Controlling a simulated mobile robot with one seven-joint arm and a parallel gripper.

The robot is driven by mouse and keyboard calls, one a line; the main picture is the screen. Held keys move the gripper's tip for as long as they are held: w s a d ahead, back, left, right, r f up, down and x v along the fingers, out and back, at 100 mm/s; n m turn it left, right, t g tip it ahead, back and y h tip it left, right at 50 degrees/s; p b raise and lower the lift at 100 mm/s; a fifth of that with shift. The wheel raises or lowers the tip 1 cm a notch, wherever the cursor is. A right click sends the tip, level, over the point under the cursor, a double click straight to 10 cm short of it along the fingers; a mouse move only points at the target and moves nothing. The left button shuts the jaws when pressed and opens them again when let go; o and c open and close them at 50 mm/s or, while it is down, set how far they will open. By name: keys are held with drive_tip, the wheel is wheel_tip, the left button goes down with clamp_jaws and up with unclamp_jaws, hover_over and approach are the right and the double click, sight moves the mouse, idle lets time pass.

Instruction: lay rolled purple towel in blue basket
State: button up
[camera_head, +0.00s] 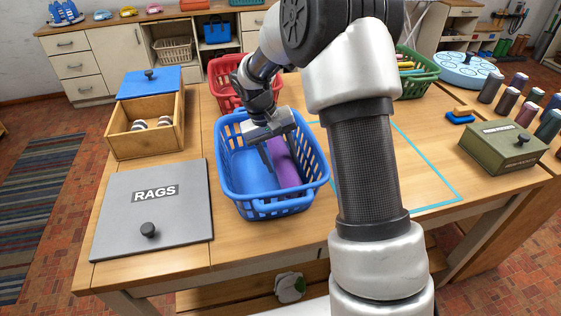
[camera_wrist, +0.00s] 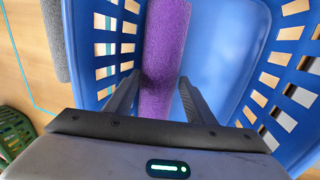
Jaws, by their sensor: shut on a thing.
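The rolled purple towel (camera_head: 284,160) is inside the blue basket (camera_head: 262,208), along the basket's right side in the head view. My gripper (camera_head: 277,168) reaches down into the basket and is shut on the towel. In the wrist view the purple towel (camera_wrist: 164,55) lies between the two fingers of my gripper (camera_wrist: 158,90), with the blue basket (camera_wrist: 235,40) around it. Whether the towel touches the basket floor I cannot tell.
A grey lid marked RAGS (camera_head: 150,210) lies left of the basket. An open wooden box (camera_head: 117,145) stands behind the lid. A red basket (camera_head: 225,72) stands behind the blue one. A green basket (camera_head: 418,82) and a green box (camera_head: 500,150) are at right.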

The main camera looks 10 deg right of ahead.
drive_tip(key=shift+f, duration=0.35)
drive_tip(key=shift+f, duration=0.1)
drive_tip(key=shift+f, duration=0.15)
drive_tip(key=o, duration=1.3)
